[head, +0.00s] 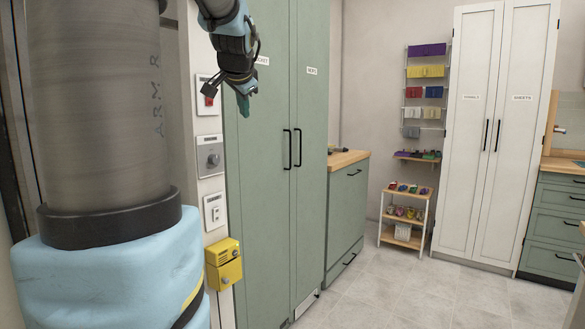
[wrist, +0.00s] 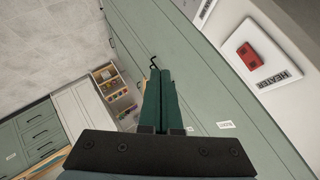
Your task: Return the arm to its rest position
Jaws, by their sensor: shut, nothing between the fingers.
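My gripper (head: 243,104) hangs at the top of the head view, pointing down, in front of the tall green cabinet (head: 268,190). Its dark green fingers are together with nothing between them. The closed fingers (wrist: 161,100) also show in the middle of the wrist view, with the green cabinet doors (wrist: 225,85) behind them. My arm comes in from the top edge of the head view; its upper part is out of frame.
A wall panel holds a red switch (head: 209,90), a dial (head: 210,155) and a yellow box (head: 223,263). A wooden-topped counter (head: 345,158), a small shelf cart (head: 405,215), a towel rack (head: 426,72) and a white cabinet (head: 490,190) stand further back. The tiled floor (head: 400,290) is clear.

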